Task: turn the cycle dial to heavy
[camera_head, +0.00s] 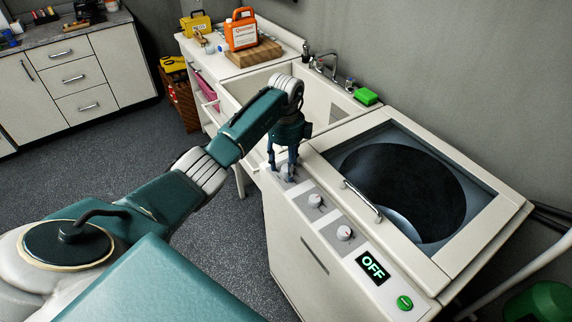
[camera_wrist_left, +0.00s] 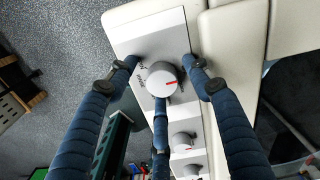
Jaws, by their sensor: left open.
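The white top-loading washer (camera_head: 395,239) has a control strip with several parts along its front edge. My left gripper (camera_head: 283,173) points down over the dial at the strip's far left end. In the left wrist view that grey-white dial (camera_wrist_left: 162,79) sits among the blue fingers of my gripper (camera_wrist_left: 162,90), which are open around it; I cannot tell whether they touch it. Its red mark points right in that view. Small lettering beside it is too small to read surely. In the head view the fingers mostly hide this dial. My right gripper is out of view.
Two more dials (camera_head: 315,200) (camera_head: 344,233), a display reading OFF (camera_head: 373,268) and a green button (camera_head: 404,303) follow along the strip. The lid handle (camera_head: 362,200) rises beside it. A sink (camera_head: 320,97) and orange jug (camera_head: 241,30) stand behind.

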